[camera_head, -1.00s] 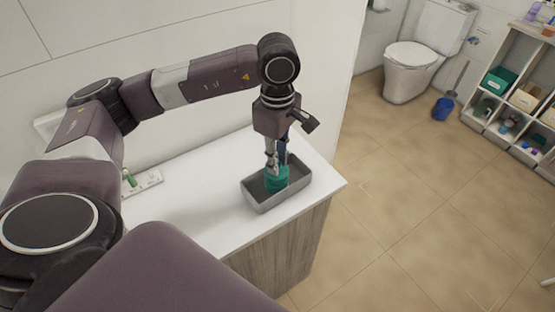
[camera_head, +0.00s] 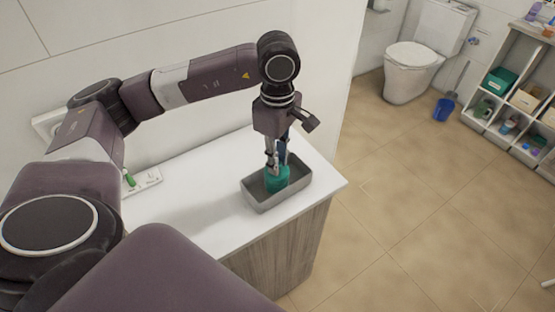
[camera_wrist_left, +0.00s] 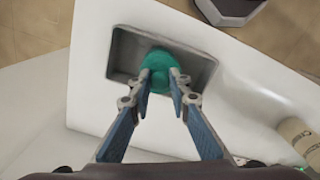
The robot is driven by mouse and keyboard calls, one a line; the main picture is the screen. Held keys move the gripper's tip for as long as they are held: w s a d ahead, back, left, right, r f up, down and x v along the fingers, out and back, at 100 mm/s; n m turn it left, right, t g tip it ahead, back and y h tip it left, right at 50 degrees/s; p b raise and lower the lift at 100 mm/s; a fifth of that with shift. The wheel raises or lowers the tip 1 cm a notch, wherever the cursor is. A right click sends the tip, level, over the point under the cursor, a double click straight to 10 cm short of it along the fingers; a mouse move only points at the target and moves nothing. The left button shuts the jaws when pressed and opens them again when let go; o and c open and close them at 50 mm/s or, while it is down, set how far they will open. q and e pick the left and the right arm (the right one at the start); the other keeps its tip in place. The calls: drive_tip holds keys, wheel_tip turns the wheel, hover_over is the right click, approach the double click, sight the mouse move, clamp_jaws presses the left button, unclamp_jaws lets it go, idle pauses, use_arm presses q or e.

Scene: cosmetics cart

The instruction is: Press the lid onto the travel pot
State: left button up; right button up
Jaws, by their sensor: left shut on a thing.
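A teal round piece (camera_head: 277,182) stands in the grey tray (camera_head: 288,198) on the white counter. It also shows in the left wrist view (camera_wrist_left: 157,60), and I take it for the travel pot with its lid. My left gripper (camera_head: 277,166) points straight down over the tray. Its two fingers are shut on the upper teal part, the lid (camera_wrist_left: 160,82). Pot and lid share one colour, so I cannot tell the seam or whether the lid sits fully down. My right gripper is not in view.
A white strip holder with a green item (camera_head: 129,181) lies at the counter's back left, by the wall. The counter (camera_head: 200,215) around the tray is clear. A toilet (camera_head: 415,60), a blue bucket (camera_head: 444,108) and shelves (camera_head: 515,95) stand farther off.

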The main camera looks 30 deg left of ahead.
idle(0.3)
use_arm(q)
drive_tip(key=o, duration=0.8)
drive_tip(key=shift+o, duration=0.3)
drive_tip(key=o, duration=0.4)
drive_tip(key=shift+o, duration=0.2)
drive_tip(key=shift+r, duration=0.1)
drive_tip(key=shift+r+p, duration=1.9)
drive_tip(key=shift+r, duration=1.55)
